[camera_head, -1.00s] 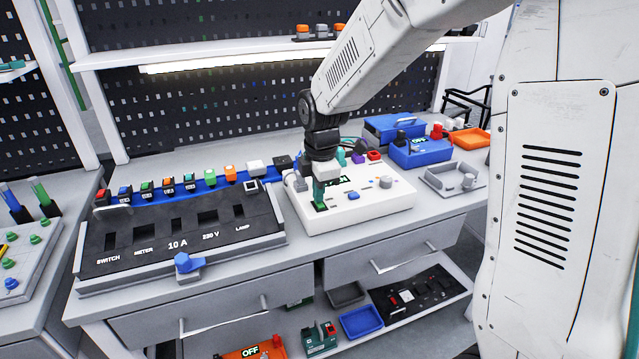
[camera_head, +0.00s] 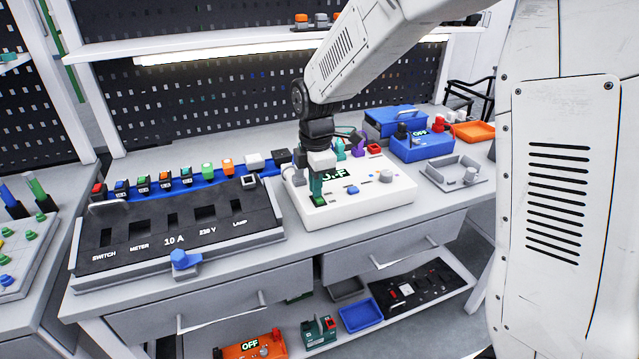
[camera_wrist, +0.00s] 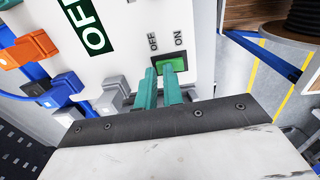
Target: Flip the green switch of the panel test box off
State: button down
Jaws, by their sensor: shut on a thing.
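The panel test box (camera_head: 385,200), a white slanted box, sits on the bench right of the black panel. Its green switch (camera_head: 321,202) is at the near left corner. In the wrist view the green switch (camera_wrist: 173,64) lies beside the printed words OFF and ON. The box's display (camera_wrist: 90,22) reads OFF in the wrist view; in the head view my gripper partly covers it. My gripper (camera_head: 317,189) points down at the switch. Its teal fingers (camera_wrist: 160,80) are close together, with their tips at the switch; the exact contact is hard to see.
The black panel (camera_head: 165,236) with labelled slots stands left. A row of coloured blocks on a blue rail (camera_head: 195,183) lies behind it. A blue box (camera_head: 425,148) and a grey tray (camera_head: 447,182) stand to the right. The shelf (camera_head: 250,45) runs above.

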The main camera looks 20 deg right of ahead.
jog(key=shift+s+d+f, duration=0.1)
jog(key=shift+s+f, duration=0.25)
jog(key=shift+f, duration=0.2)
jog(key=shift+s, duration=0.55)
notch_tip(320, 180, up, 15)
jog(key=shift+w, duration=0.4)
